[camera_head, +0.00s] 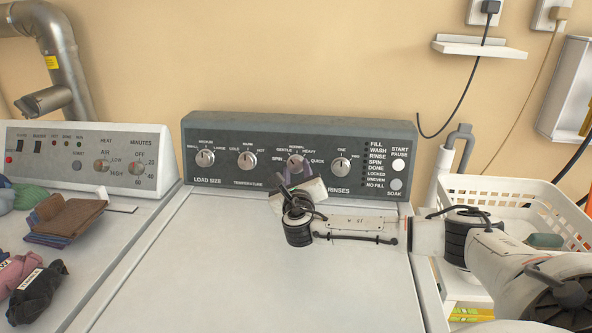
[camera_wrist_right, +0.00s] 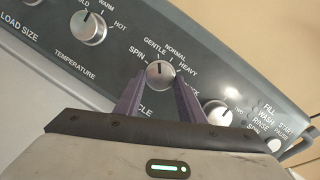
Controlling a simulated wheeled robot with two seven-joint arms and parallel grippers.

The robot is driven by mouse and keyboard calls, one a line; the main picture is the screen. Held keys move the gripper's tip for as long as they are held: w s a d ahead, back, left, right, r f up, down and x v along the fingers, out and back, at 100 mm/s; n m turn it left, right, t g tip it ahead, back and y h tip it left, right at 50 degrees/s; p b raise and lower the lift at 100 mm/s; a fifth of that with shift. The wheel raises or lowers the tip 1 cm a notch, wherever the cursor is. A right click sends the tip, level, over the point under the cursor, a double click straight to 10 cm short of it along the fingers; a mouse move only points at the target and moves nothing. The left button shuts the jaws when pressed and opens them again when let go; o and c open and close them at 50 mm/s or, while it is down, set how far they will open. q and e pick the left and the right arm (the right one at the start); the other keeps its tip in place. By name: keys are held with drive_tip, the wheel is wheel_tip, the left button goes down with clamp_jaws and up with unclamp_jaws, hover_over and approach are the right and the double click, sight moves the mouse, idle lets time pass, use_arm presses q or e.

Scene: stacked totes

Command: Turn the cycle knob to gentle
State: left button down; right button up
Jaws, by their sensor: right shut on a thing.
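The cycle knob (camera_head: 296,162) is a silver dial on the washer's grey control panel, with the labels spin, gentle, normal, heavy and quick around it. In the right wrist view the cycle knob (camera_wrist_right: 160,72) sits between the two purple fingers of my right gripper (camera_wrist_right: 160,82), which is shut on it. Its mark seems to point toward the gentle and normal labels; I cannot tell exactly which. In the head view my right gripper (camera_head: 294,174) reaches the panel from the front and hides the knob's lower part. My left gripper is not in view.
The temperature knob (camera_head: 247,160) is left of the cycle knob, and the rinses knob (camera_head: 341,164) is close on its right. The white washer lid (camera_head: 270,270) is clear. A white basket (camera_head: 497,185) stands at right; folded cloths (camera_head: 65,218) lie on the dryer at left.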

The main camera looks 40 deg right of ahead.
drive_tip(key=shift+n, duration=0.3)
drive_tip(key=o, duration=1.1)
drive_tip(key=shift+c, duration=0.2)
drive_tip(key=v, duration=1)
drive_tip(key=shift+s+a+b, duration=0.1)
drive_tip(key=shift+a+b, duration=0.05)
drive_tip(key=shift+b, duration=0.15)
